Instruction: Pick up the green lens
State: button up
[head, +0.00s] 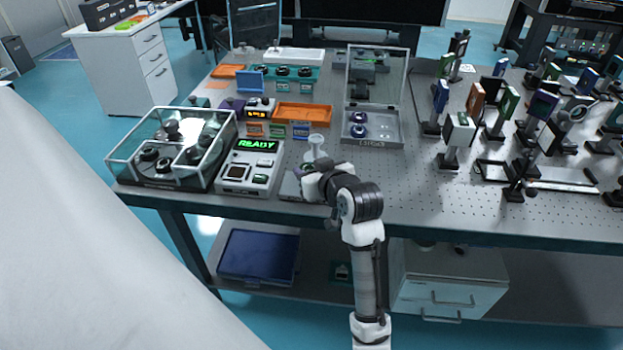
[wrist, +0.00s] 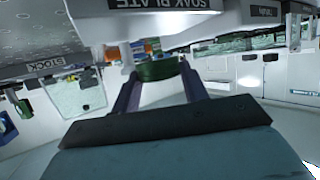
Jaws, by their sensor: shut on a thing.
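The green lens (wrist: 158,71) shows in the wrist view as a dark green, round-edged piece between the two fingertips. My gripper (wrist: 159,80) is shut on it, with one finger on each side. The wrist view is upside down and shows a block labelled SOAK PLATE (wrist: 150,22) close to the lens. I cannot tell whether the lens touches it.
A white stand (head: 316,146) rises just behind my gripper. A box reading READY (head: 249,167) and a clear-walled case (head: 172,150) stand to the left. A grey tray (head: 373,127) with a raised clear lid is behind. Many optic mounts (head: 459,135) crowd the right.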

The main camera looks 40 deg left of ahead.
notch_tip(320, 180, up, 17)
jog(key=shift+b, duration=0.4)
jog(key=shift+f, duration=0.1)
